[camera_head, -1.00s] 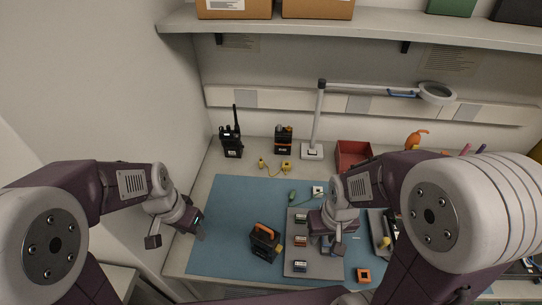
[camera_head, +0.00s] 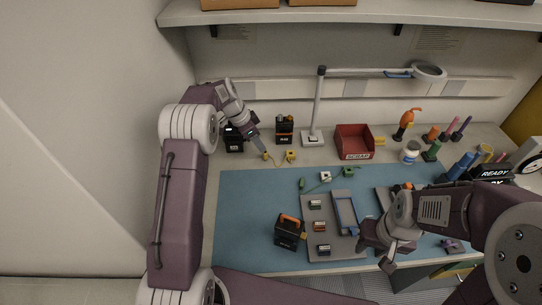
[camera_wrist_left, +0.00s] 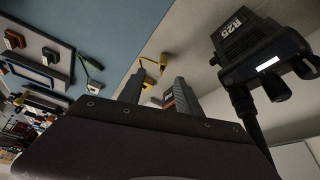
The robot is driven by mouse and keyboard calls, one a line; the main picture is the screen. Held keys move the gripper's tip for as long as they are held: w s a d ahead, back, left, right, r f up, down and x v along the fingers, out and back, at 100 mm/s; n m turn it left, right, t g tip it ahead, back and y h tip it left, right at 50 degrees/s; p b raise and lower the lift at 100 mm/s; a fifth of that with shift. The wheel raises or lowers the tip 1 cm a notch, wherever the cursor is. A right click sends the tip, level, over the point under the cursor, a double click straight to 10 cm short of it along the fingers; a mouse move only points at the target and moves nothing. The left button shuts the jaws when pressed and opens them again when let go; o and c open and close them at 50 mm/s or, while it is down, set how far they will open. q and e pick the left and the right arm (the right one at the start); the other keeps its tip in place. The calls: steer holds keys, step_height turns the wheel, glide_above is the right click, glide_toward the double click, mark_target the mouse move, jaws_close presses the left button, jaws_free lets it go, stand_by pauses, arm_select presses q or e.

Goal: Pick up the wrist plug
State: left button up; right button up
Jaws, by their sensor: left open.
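Two yellow plug ends joined by a thin cord lie on the bench behind the blue mat; one yellow end (camera_head: 290,156) shows clear in the head view. A green plug (camera_head: 302,183) on a cord lies on the mat. No label shows which is the wrist plug. My left gripper (camera_head: 261,151) reaches in from the left, low over the other yellow end, partly hiding it. In the left wrist view its fingers (camera_wrist_left: 160,76) are apart and empty, with a yellow end (camera_wrist_left: 163,60) just beyond the tips. My right gripper (camera_head: 387,262) hangs near the mat's front edge; its jaw state is unclear.
A black radio (camera_head: 234,140) stands beside my left gripper, also close in the wrist view (camera_wrist_left: 258,55). Another radio (camera_head: 285,130), a lamp base (camera_head: 312,138) and a red scrap bin (camera_head: 354,138) stand along the back. A grey tray (camera_head: 345,246) and an orange-handled black device (camera_head: 288,232) occupy the mat.

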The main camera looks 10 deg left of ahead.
mark_target(264, 153)
arm_select(q)
steer(key=x, duration=0.5)
steer(key=p+x, duration=0.1)
steer(key=x, duration=0.3)
steer(key=shift+w+a+f, duration=0.1)
steer(key=shift+w+a, duration=0.05)
steer(key=shift+a, duration=0.1)
jaws_close()
